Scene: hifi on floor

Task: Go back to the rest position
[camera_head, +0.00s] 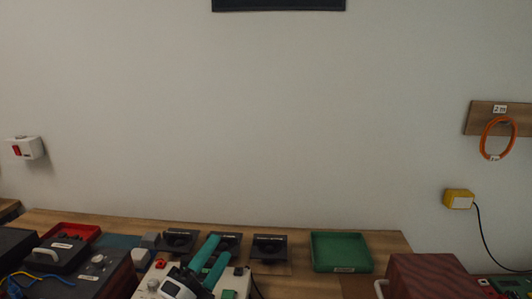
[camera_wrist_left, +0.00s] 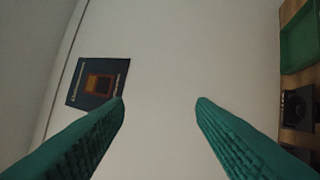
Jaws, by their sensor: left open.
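My left gripper (camera_head: 219,248) shows low in the middle of the head view, with teal fingers pointing up and toward the wall. In the left wrist view my left gripper (camera_wrist_left: 160,102) has its two fingers wide apart, with only bare wall between them. It is open and empty. My right gripper does not show in either view.
A wooden table (camera_head: 335,283) stands against the pale wall. It holds a green tray (camera_head: 341,252), black holders (camera_head: 270,247), a red tray (camera_head: 72,231) and dark equipment at left. A dark poster (camera_wrist_left: 98,83) hangs on the wall. A dark red box (camera_head: 430,275) is at right.

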